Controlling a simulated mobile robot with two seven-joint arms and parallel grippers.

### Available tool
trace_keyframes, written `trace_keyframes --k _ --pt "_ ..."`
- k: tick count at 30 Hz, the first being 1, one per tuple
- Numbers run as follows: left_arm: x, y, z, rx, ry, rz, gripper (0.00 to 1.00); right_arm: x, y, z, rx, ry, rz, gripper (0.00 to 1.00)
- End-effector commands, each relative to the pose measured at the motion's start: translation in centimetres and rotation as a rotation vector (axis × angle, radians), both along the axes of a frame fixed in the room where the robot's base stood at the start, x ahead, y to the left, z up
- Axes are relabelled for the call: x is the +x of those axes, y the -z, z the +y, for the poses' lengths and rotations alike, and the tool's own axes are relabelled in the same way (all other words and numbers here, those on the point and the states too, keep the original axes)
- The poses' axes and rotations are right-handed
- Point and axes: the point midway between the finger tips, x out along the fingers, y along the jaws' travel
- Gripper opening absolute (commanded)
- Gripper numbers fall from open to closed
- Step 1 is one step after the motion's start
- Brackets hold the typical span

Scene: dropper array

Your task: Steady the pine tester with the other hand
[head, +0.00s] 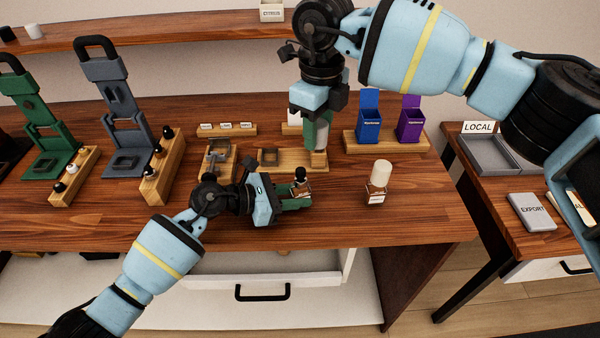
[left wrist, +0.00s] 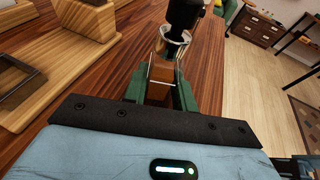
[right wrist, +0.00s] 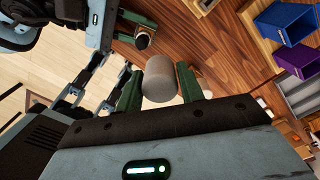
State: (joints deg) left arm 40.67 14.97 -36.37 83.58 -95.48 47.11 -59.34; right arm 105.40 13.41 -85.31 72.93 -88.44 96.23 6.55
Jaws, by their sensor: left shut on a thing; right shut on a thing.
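My left gripper (head: 298,200) is shut on a small amber bottle with a black top (head: 300,185), above the table's front part. The bottle (left wrist: 163,75) sits between the green fingers in the left wrist view, its black top (left wrist: 184,12) above a pale ring. I cannot read a pine label on it. My right gripper (head: 318,130) is higher and behind, pointing down. It is shut on a pale grey cylinder (right wrist: 160,80), seen between its fingers in the right wrist view. The cylinder's lower end is hidden. The two grippers are apart.
A white-capped bottle (head: 379,180) stands on the table to the right. Blue and purple boxes (head: 369,125) stand on a wooden base behind. Green and grey stands (head: 125,130) and wooden racks (head: 165,170) are at left. A side table holds a grey tray (head: 490,152).

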Motion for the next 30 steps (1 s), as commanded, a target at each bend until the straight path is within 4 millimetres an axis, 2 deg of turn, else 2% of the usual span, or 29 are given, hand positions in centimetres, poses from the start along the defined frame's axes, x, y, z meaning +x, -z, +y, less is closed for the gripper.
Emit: trace_keyframes --k 21,30 --pt "0.0 -0.1 0.0 -0.001 0.0 -0.001 0.0 1.3 -2.2 -4.2 0.001 0.003 -0.001 0.1" --pt "0.0 -0.1 0.0 -0.001 0.0 -0.001 0.0 1.4 -2.4 -4.5 0.001 0.001 -0.001 0.1"
